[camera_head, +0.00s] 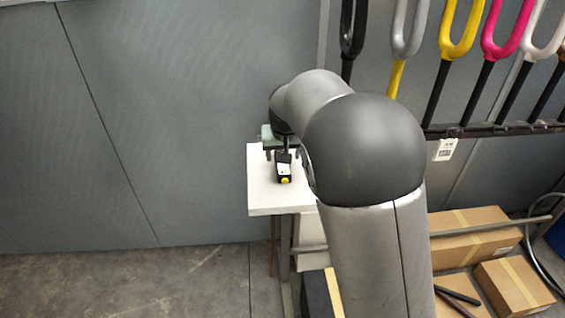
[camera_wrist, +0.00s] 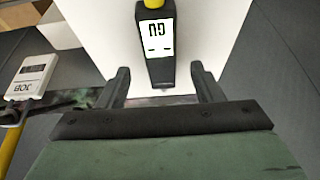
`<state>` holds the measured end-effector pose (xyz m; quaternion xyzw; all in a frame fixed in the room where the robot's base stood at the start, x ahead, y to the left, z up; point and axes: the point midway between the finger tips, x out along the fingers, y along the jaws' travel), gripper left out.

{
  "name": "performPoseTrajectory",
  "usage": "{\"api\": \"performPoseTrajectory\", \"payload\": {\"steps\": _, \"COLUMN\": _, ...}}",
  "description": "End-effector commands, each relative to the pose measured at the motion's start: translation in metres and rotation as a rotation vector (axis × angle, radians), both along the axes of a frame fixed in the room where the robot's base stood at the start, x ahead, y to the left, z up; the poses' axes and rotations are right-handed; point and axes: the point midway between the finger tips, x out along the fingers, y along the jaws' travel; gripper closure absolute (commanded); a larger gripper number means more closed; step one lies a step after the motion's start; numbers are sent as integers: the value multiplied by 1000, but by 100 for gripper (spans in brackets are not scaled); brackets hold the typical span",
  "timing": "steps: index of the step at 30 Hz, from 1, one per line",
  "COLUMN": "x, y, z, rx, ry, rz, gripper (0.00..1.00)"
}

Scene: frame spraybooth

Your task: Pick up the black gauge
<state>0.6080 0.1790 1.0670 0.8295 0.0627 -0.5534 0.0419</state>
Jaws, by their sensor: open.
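The black gauge (camera_wrist: 156,70) lies on the white tabletop in the wrist view, with a white display face and a yellow end pointing away from me. My gripper (camera_wrist: 160,78) is open, its two dark fingers on either side of the gauge's near end, with gaps showing on both sides. In the head view the gauge (camera_head: 284,171) sits on the white table (camera_head: 262,198), its yellow end toward the camera. My gripper (camera_head: 281,148) shows just behind it, partly hidden by my arm. The height of the fingers above the table is hard to tell.
A white tag marked JOB (camera_wrist: 33,76) shows at the left of the wrist view beside a yellow bar (camera_wrist: 10,150). Coloured bicycle forks (camera_head: 462,30) hang on a rack at upper right. Cardboard boxes (camera_head: 470,232) are at lower right. The tabletop around the gauge looks clear.

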Motion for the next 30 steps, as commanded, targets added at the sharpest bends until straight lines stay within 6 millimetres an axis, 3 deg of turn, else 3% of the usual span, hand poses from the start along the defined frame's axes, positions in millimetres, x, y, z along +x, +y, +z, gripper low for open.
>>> {"api": "performPoseTrajectory", "payload": {"steps": 7, "x": 12, "y": 2, "z": -31, "rx": -1, "ry": 3, "rz": -1, "gripper": 40}}
{"api": "performPoseTrajectory", "payload": {"steps": 15, "x": 14, "y": 2, "z": -35, "rx": 0, "ry": 0, "rz": 0, "gripper": 40}}
{"api": "performPoseTrajectory", "payload": {"steps": 17, "x": 14, "y": 2, "z": -35, "rx": 0, "ry": 1, "rz": 0, "gripper": 54}}
{"api": "performPoseTrajectory", "payload": {"steps": 21, "x": 14, "y": 2, "z": -35, "rx": 0, "ry": 1, "rz": 0, "gripper": 92}}
{"api": "performPoseTrajectory", "payload": {"steps": 30, "x": 14, "y": 2, "z": -33, "rx": 1, "ry": 0, "rz": 0, "gripper": 92}}
